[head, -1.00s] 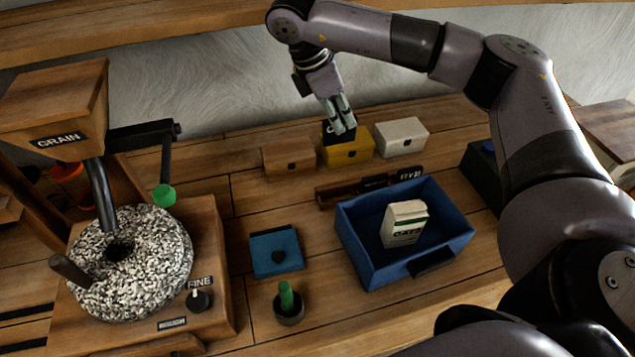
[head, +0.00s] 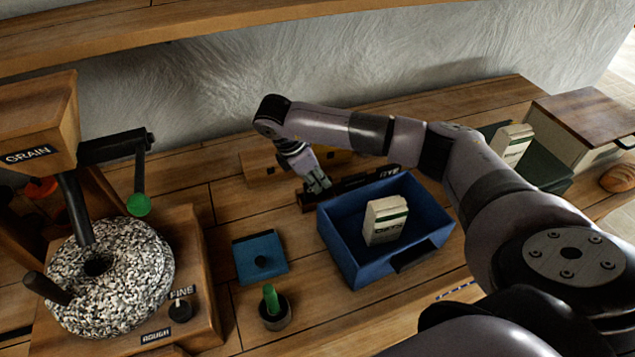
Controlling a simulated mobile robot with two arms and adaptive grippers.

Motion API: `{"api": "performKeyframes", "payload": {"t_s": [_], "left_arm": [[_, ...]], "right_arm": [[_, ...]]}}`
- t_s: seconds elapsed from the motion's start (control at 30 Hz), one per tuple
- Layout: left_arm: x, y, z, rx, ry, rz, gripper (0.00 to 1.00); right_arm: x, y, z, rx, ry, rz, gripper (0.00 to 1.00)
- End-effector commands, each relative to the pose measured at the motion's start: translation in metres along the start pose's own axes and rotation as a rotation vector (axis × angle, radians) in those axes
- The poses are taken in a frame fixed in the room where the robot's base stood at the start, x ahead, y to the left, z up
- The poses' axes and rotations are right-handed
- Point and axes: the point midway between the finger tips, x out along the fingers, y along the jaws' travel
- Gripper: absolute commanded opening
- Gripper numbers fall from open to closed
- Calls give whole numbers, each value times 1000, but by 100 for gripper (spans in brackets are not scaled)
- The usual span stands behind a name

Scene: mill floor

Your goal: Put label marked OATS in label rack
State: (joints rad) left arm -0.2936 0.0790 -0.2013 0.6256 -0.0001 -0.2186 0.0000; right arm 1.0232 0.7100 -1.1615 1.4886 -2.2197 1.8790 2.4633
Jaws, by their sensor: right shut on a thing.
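My right gripper (head: 318,187) reaches down at the left part of the dark label rack (head: 349,186), behind the blue crate. Its fingers are shut on the small black label, which is mostly hidden by the fingers and the dark rack; its lettering cannot be read now. I cannot tell whether the label touches the rack or sits in it. A black label marked RYE (head: 389,172) stands at the rack's right end. My left gripper is not in view.
The blue crate (head: 343,250) holding a white-green bag (head: 386,220) stands close in front of the rack. A wooden box (head: 262,164) and a yellow box (head: 338,156) are behind. The stone mill (head: 110,275) stands left, near a blue lid (head: 260,257).

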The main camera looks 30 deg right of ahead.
Motion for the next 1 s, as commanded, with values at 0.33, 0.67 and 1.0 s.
{"api": "performKeyframes", "payload": {"t_s": [0.33,0.67,1.0], "left_arm": [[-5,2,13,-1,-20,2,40],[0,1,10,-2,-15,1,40],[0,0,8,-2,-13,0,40]], "right_arm": [[18,0,-7,1,0,1,0],[23,0,-9,0,0,1,16],[23,0,-10,-1,0,0,32]]}}
